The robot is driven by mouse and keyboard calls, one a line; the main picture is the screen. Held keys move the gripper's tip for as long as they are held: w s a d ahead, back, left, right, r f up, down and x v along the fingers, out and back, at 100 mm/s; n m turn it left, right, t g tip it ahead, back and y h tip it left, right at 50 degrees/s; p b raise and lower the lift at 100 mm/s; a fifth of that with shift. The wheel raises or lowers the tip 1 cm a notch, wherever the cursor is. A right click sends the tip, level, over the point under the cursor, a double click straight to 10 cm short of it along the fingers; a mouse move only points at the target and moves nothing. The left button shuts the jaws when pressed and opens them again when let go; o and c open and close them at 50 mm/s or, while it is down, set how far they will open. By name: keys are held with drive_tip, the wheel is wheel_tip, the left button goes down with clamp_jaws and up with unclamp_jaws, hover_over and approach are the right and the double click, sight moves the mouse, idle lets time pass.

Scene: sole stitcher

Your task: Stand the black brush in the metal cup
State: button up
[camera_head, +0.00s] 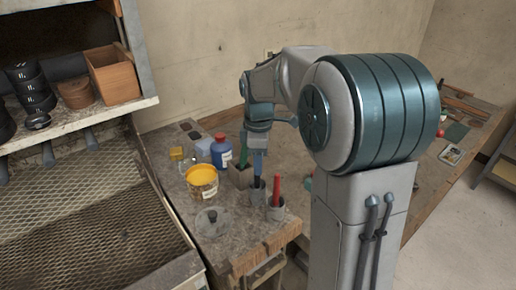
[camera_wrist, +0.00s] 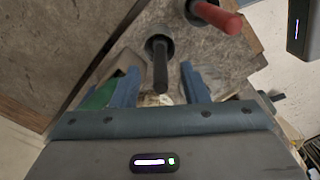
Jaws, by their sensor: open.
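The black brush (camera_wrist: 160,68) stands upright with its lower end inside a round cup (camera_wrist: 150,46) in the wrist view. In the head view this grey metal cup (camera_head: 257,197) stands on the bench near its front corner, and only a dark bit of the brush shows above its rim. My gripper (camera_wrist: 160,80) is open, with one blue finger on each side of the brush handle and visible gaps to both. In the head view my gripper (camera_head: 258,165) points down right above the cup. The brush's lower end is hidden in the cup.
A second grey cup (camera_head: 275,213) holding a red-handled tool (camera_head: 277,190) stands close on the right. A yellow tub (camera_head: 202,188), a blue bottle (camera_head: 221,152), a holder with a green tool (camera_head: 243,160) and a round grey dish (camera_head: 212,228) are nearby. Mesh shelving lies left.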

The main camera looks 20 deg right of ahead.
wheel_tip(320, 180, up, 14)
drive_tip(key=shift+f+b, duration=0.25)
drive_tip(key=shift+b, duration=0.1)
idle(0.5)
drive_tip(key=s+f+m+t, duration=0.1)
drive_tip(key=s+f+m, duration=0.5)
drive_tip(key=s, duration=0.4)
drive_tip(key=s+f+m+t, duration=0.2)
drive_tip(key=s+f+m, duration=0.5)
drive_tip(key=s, duration=0.4)
drive_tip(key=shift+a+m, duration=0.25)
drive_tip(key=shift+m, duration=0.25)
